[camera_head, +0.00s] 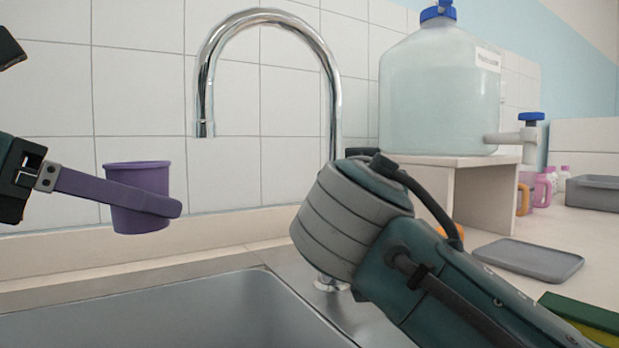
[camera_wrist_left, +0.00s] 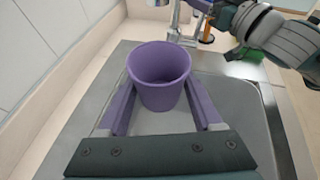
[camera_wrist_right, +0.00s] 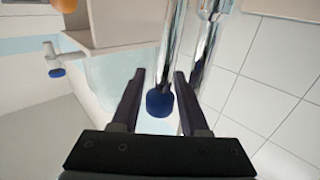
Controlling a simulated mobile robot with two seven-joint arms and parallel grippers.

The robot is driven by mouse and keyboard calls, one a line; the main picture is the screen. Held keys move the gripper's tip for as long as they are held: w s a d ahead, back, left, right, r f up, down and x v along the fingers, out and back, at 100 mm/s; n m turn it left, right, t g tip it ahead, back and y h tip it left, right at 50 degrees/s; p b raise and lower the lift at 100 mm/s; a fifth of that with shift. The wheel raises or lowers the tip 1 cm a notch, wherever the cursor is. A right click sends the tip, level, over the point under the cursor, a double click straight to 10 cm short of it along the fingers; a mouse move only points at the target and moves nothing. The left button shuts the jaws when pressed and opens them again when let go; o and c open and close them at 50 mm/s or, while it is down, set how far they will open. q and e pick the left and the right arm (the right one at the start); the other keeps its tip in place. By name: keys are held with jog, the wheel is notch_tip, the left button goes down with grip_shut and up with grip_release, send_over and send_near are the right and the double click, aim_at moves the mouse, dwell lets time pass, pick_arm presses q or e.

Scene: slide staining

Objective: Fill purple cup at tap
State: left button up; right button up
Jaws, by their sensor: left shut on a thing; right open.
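The purple cup (camera_head: 138,178) is upright in the air, left of the tap spout and lower than its mouth. It also shows in the left wrist view (camera_wrist_left: 160,95), where its inside looks empty. My left gripper (camera_head: 176,208) is shut on the cup, one finger on each side. The chrome tap (camera_head: 335,100) arches over the sink, and no water is seen coming out. My right gripper (camera_wrist_right: 158,80) is open in the right wrist view, its fingers either side of a blue-ended chrome lever (camera_wrist_right: 160,103). My right arm hides this gripper in the head view.
The steel sink (camera_head: 190,312) lies below the cup. A large tank with a blue cap (camera_head: 435,95) stands on a shelf (camera_head: 480,161) at the right. A grey tray (camera_head: 528,258) and a green and yellow sponge (camera_head: 590,315) lie on the right counter. Tiled wall stands behind.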

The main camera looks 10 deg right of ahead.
jog(key=shift+c, duration=0.4)
grip_shut()
dwell(0.9)
